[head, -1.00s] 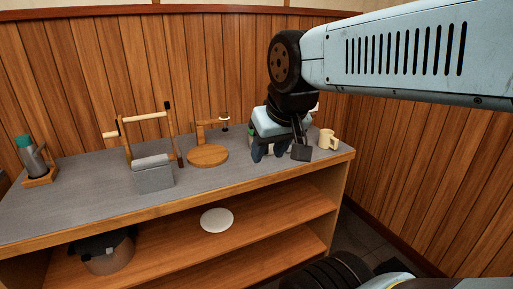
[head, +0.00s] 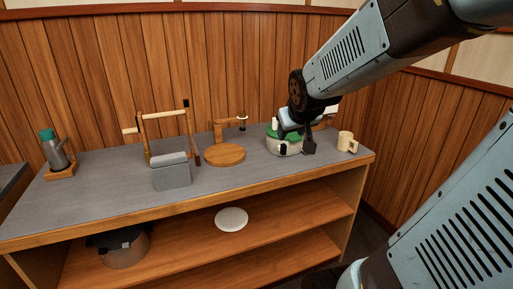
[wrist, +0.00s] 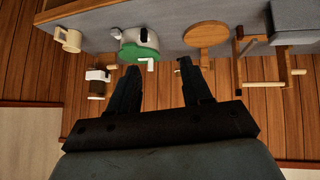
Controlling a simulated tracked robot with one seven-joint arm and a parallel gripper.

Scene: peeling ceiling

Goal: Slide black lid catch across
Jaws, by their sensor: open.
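A pale pot with a green lid (head: 272,132) stands on the counter toward the right end. A small black catch (head: 283,149) shows on the pot's front side. My gripper (head: 297,138) is beside and partly in front of the pot's right side in the head view. My gripper's two fingers (wrist: 158,70) are spread and hold nothing. I cannot tell whether a finger touches the pot.
A cream mug (head: 346,142) stands right of the pot near the counter's end. A round wooden board with a post (head: 225,155) is to its left. Further left are a grey box (head: 171,172), a wooden frame and a green-topped flask (head: 54,150). A wood wall stands behind.

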